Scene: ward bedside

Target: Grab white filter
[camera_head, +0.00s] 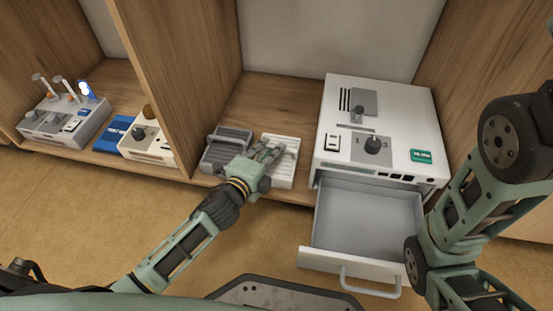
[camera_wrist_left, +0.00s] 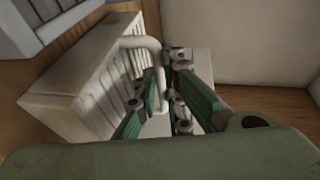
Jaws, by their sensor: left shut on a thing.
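The white filter (camera_head: 284,174), a slatted block, lies on the wooden shelf between a grey slatted filter (camera_head: 214,153) and the white machine. My left gripper (camera_head: 270,152) reaches over its left part and is shut on it. In the left wrist view the white filter (camera_wrist_left: 66,100) has a raised white handle (camera_wrist_left: 143,42), and the fingers of my left gripper (camera_wrist_left: 166,92) close around that handle. The exact finger contact is partly hidden. My right arm comes in at the right of the head view, but its gripper does not show.
The white machine (camera_head: 327,112) has its drawer (camera_head: 365,218) pulled out and empty, with a handle at the front. A wooden divider (camera_head: 185,70) stands to the left. Beyond it are a blue box (camera_head: 112,135), a small device (camera_head: 146,144) and a grey rack (camera_head: 62,127).

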